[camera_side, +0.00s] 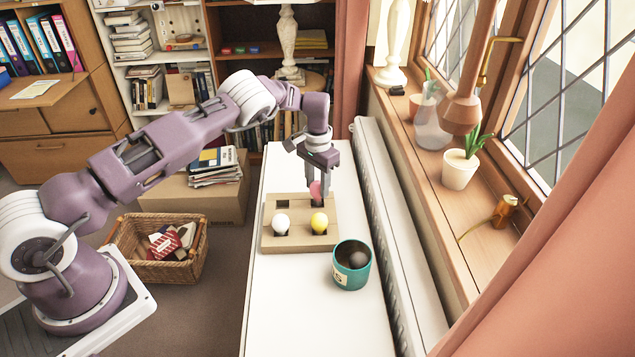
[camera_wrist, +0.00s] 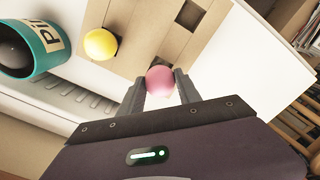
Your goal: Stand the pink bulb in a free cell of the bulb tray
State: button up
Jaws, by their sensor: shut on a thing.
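The pink bulb (camera_side: 315,188) is between the two fingers of my gripper (camera_side: 317,192), which is shut on it. It is at the back right cell of the tan bulb tray (camera_side: 300,248); I cannot tell whether its base is inside the cell or just above. In the wrist view, the pink bulb (camera_wrist: 160,80) shows between the fingertips (camera_wrist: 160,88), over the tray (camera_wrist: 165,40). A white bulb (camera_side: 281,221) stands in the front left cell and a yellow bulb (camera_side: 319,222) in the front right cell. The back left cell (camera_side: 283,204) is dark and empty.
A teal pot (camera_side: 345,277) with a dark round thing inside stands just in front of the tray's right corner. The white table top (camera_side: 300,310) is clear in front. A radiator (camera_side: 385,200) and windowsill with a potted plant (camera_side: 459,170) run along the right.

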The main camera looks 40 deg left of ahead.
jog(key=shift+f, duration=1.1)
dwell(0.6)
jog(key=o, duration=1.2)
jog(key=shift+r, duration=3.5)
